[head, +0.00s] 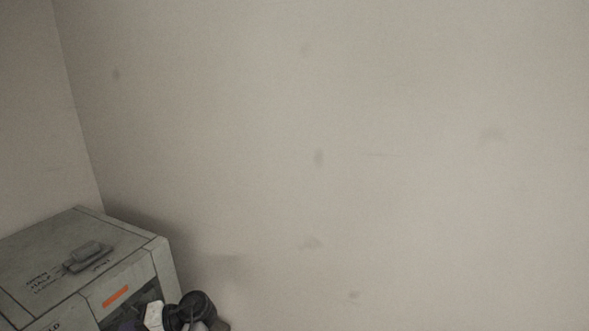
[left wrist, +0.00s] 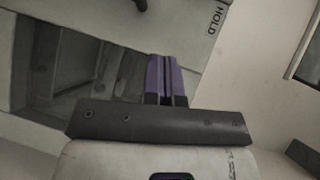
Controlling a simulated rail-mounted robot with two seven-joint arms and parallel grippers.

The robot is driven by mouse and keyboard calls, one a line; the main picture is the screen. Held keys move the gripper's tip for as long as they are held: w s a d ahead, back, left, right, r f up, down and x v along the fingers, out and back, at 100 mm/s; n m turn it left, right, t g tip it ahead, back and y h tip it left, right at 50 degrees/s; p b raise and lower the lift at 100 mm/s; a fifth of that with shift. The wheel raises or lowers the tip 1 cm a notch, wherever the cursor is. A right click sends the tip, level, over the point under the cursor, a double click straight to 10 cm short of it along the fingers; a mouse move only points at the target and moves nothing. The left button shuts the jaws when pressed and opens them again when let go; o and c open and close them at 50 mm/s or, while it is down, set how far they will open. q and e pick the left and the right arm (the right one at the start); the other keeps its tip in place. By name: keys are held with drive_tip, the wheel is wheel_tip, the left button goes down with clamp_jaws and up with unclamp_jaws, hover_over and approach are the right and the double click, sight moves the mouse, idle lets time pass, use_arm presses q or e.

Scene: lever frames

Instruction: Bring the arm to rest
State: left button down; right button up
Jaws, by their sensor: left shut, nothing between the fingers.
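My left gripper (left wrist: 167,76) shows in the left wrist view with its purple fingers together and nothing between them. It is in front of a grey lever frame (left wrist: 90,15) that has a dark recess (left wrist: 85,75). Part of a dark lever or knob (left wrist: 140,4) shows at the top edge, apart from the fingers. In the head view the lever frame (head: 120,243) stands at the lower left, with a grey lever handle (head: 90,254) on top. Part of my left arm (head: 190,310) is at its front right, cut off by the bottom edge. My right gripper is in neither view.
The frame carries a "HOLD" label (left wrist: 216,17) and an orange sticker (head: 116,297). Its other markings are too small to read surely. A bare, stained wall (head: 350,150) fills most of the head view. A dark framed panel (left wrist: 308,62) is at the right of the wrist view.

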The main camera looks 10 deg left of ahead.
use_arm(q)
drive_tip(key=w+d+r+t+h, duration=0.5)
drive_tip(key=r+t, duration=0.3)
drive_tip(key=t, duration=0.4)
drive_tip(key=s+d+f+m+t+h, duration=0.3)
drive_tip(key=s+d+m+t+h, duration=0.15)
drive_tip(key=s+d+h, duration=0.35)
drive_tip(key=s+d+f+m+g+h, duration=0.15)
drive_tip(key=s+d+f+g, duration=0.25)
drive_tip(key=s+f, duration=1)
drive_tip(key=s+d+f+m+g+h, duration=0.1)
drive_tip(key=s+d+f+m+g, duration=0.2)
drive_tip(key=s+f, duration=1.1)
drive_tip(key=s+r+p, duration=0.1)
drive_tip(key=r+p, duration=0.9)
drive_tip(key=r, duration=0.1)
drive_tip(key=s+d+r+n+p, duration=0.1)
drive_tip(key=s+r+p, duration=0.1)
drive_tip(key=r+p, duration=0.7)
drive_tip(key=v, duration=0.3)
drive_tip(key=shift+w+r+p, duration=0.15)
drive_tip(key=shift+r+p, duration=0.2)
drive_tip(key=shift+p, duration=0.05)
